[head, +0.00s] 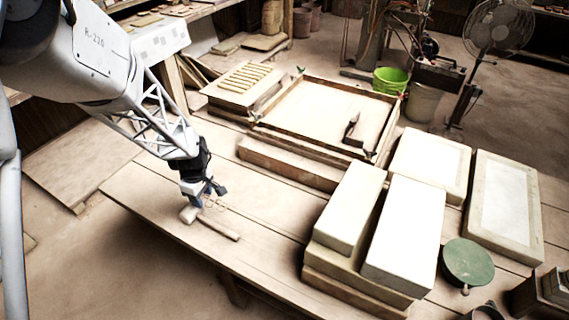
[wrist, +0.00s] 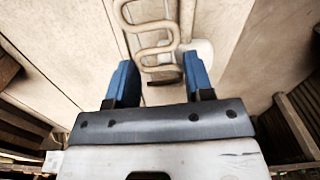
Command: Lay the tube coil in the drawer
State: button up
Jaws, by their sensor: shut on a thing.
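The tube coil (wrist: 152,27) is a thin, pale tan tube bent back and forth in flat loops. In the wrist view its near end lies between the two blue fingers of my gripper (wrist: 155,78). The fingers stand apart, with the coil end held between them. In the head view my gripper (head: 207,196) is low over the front left of the table, and the coil (head: 222,205) shows as thin loops to its right. The gripper partly hides it. I cannot tell whether the coil touches the table. I cannot clearly make out a drawer.
A wooden mallet (head: 219,229) lies on the table right by my gripper. A shallow wooden-framed tray (head: 310,108) with a dark-handled tool lies farther back. Pale stacked blocks (head: 403,232) and a green disc (head: 467,262) fill the right. The table's front left is mostly clear.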

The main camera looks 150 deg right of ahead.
jog(key=shift+m, duration=0.8)
jog(key=s+a, duration=0.1)
jog(key=a, duration=0.3)
jog(key=s+a+f, duration=0.1)
jog(key=a, duration=0.4)
jog(key=s+a+f, duration=0.1)
jog(key=s+a, duration=0.1)
jog(key=a, duration=0.2)
jog(key=shift+a, duration=0.35)
send_over(257, 185)
jog(key=shift+a+f, duration=0.1)
jog(key=shift+f, duration=0.6)
jog(key=shift+f, duration=1.75)
jog(key=shift+f, duration=0.1)
jog(key=o, duration=0.9)
